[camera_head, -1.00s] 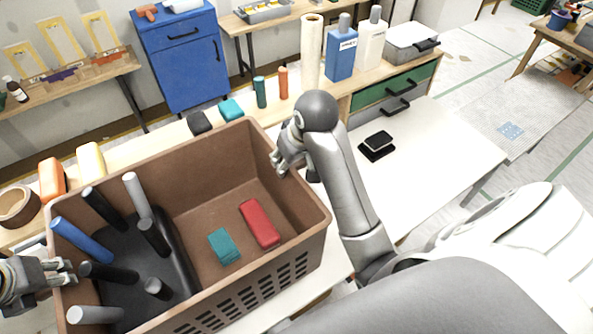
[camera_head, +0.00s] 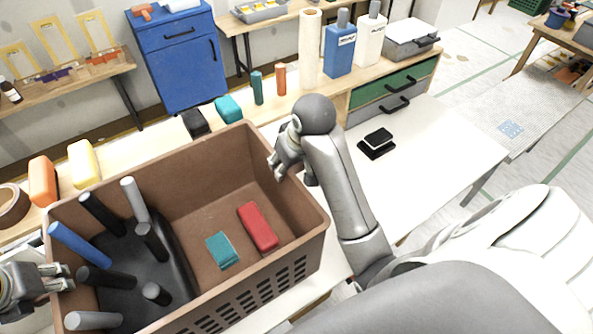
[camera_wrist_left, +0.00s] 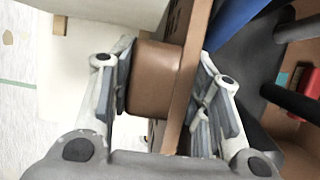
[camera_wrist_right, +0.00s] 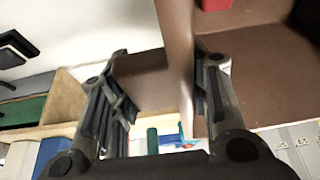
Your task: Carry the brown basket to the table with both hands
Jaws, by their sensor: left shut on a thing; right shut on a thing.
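The brown basket (camera_head: 195,185) fills the lower left of the head view. It holds a black holder with several rod-like handles, a red block (camera_head: 258,226) and a teal block (camera_head: 222,250). My left gripper (camera_head: 62,277) is shut on the basket's left wall; the left wrist view shows its fingers on either side of the brown rim (camera_wrist_left: 160,80). My right gripper (camera_head: 279,165) is shut on the right wall; the right wrist view shows the rim (camera_wrist_right: 150,80) between its fingers. The white table (camera_head: 425,165) lies under and beyond the basket; whether they touch is unclear.
A wooden shelf behind carries a blue bottle (camera_head: 339,50), a white bottle (camera_head: 369,42), a paper roll (camera_head: 310,48) and small blocks. A black stamp-like item (camera_head: 377,142) lies on the white table. The table's right part is clear. A blue cabinet (camera_head: 182,60) stands behind.

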